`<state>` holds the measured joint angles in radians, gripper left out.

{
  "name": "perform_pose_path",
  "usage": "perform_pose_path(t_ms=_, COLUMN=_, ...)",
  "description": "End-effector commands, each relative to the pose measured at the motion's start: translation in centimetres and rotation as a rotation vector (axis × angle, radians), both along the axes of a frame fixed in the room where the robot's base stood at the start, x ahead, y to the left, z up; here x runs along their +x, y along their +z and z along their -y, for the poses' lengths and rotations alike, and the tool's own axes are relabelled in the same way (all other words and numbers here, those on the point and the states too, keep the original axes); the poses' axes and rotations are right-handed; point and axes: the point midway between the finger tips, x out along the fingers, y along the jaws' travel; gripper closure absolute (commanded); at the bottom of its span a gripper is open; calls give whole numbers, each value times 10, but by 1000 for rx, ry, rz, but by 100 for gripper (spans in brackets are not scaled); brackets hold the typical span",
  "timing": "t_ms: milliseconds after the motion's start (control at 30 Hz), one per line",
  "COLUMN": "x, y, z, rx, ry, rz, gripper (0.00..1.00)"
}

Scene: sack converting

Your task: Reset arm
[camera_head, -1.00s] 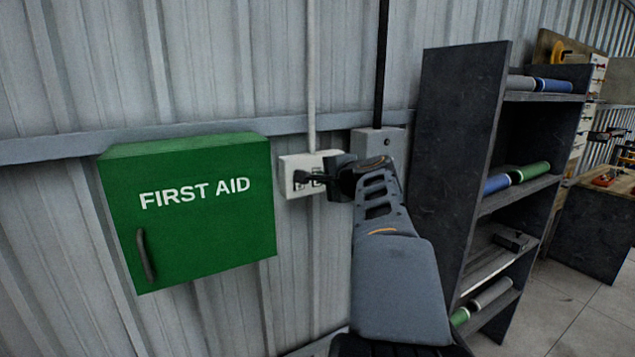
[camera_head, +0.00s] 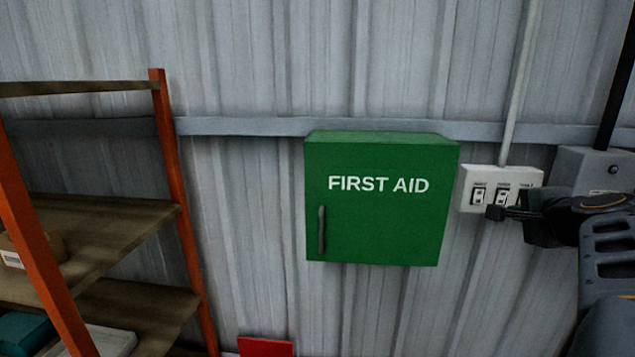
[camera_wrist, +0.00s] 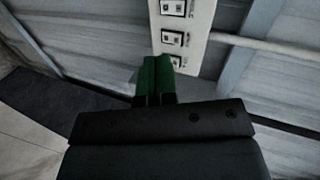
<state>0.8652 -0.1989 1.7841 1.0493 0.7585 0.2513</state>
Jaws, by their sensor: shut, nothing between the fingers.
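My gripper (camera_head: 496,212) is at the right in the head view, with its fingers together and nothing held. It is in front of the lower part of a white switch panel (camera_head: 467,196) on the wall and hides some of it. I cannot tell from the head view whether it touches the panel. In the wrist view the closed fingers (camera_wrist: 158,62) look green and point toward the panel (camera_wrist: 197,25), which shows several rocker switches. My forearm runs off the right edge of the head view.
A green first aid cabinet (camera_head: 382,225) hangs on the corrugated wall, left of the panel. A grey box (camera_head: 598,165) with a black pipe is right of it. An orange-posted shelf (camera_head: 178,200) stands left. A red object (camera_head: 265,347) is low at the bottom.

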Motion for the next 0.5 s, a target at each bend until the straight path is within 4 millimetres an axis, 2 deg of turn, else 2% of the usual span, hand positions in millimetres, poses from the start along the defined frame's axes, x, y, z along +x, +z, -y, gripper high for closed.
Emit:
perform_pose_path(t_ms=33, x=-6, y=-27, z=-3, rx=-37, ry=26, rz=-90, gripper=100)
perform_pose_path(t_ms=67, x=-10, y=-43, z=-8, rx=-70, ry=53, rz=-153, gripper=100)
perform_pose_path(t_ms=133, x=-19, y=-84, z=-35, rx=-160, ry=162, rz=-310, gripper=100)
perform_pose_path(t_ms=200, x=-30, y=-124, z=-71, rx=-264, ry=308, rz=-465, gripper=100)
perform_pose_path(t_ms=300, x=-53, y=-174, z=-124, rx=-432, ry=547, rz=-656, gripper=100)
perform_pose_path(t_ms=400, x=-82, y=-213, z=-172, rx=-622, ry=791, rz=-801, gripper=100)
perform_pose_path(t_ms=500, x=-105, y=-237, z=-204, rx=-781, ry=972, rz=-875, gripper=100)
